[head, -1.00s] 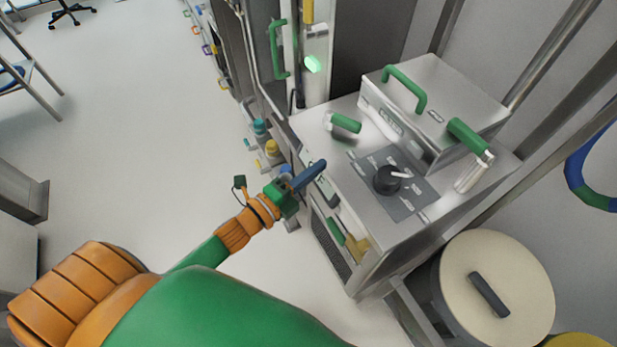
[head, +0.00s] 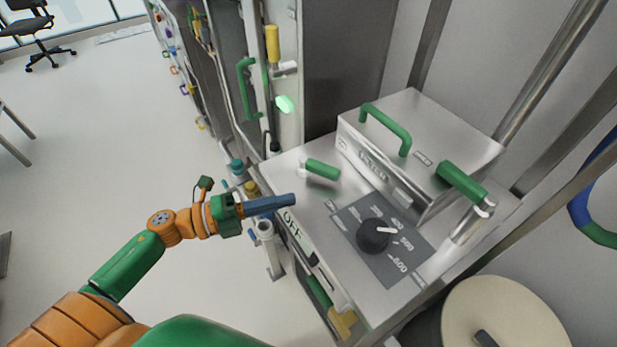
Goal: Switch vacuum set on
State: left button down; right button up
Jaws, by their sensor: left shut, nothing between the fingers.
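The metal cabinet (head: 300,186) has a grey dial plate with a black knob (head: 373,236) and numbers such as 400, 500 and 600. A white pointer on the knob points right, between 400 and 500. On the cabinet's front edge is a white strip with an OFF label (head: 291,226) and a small dark part (head: 312,260) beside it, too small to tell in detail. My left gripper (head: 289,200) has its blue fingers shut and empty. Its tips show at the cabinet's front left edge, just above the OFF label; I cannot tell whether they touch. My right gripper is not in view.
A lidded metal box (head: 420,135) with green handles sits on the cabinet top. A short green handle (head: 322,169) stands near the back left corner. A round cream lid (head: 500,315) is at lower right. Open floor (head: 100,150) lies to the left.

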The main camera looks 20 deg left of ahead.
aim_at(326, 176)
pick_arm(q)
jog(key=x, duration=0.4)
jog(key=shift+w+a+p, duration=0.2)
jog(key=shift+w+p, duration=0.15)
jog(key=shift+w, duration=0.05)
jog(key=w, duration=0.2)
jog(key=shift+w+d+f, duration=0.15)
jog(key=shift+w, duration=0.65)
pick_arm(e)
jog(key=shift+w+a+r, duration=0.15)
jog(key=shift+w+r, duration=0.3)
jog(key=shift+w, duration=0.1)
pick_arm(q)
jog(key=shift+w+d+r+n+t+y+p, duration=0.1)
jog(key=shift+d+r+n+t+y+p, duration=0.3)
jog(key=shift+p, duration=0.5)
jog(key=shift+w+f+n+t+y+p, duration=0.15)
jog(key=shift+n+t+y+p, duration=0.2)
jog(key=shift+n+t, duration=0.2)
jog(key=shift+w+d+f+b, duration=0.2)
jog(key=shift+f+b, duration=0.05)
jog(key=shift+b, duration=0.1)
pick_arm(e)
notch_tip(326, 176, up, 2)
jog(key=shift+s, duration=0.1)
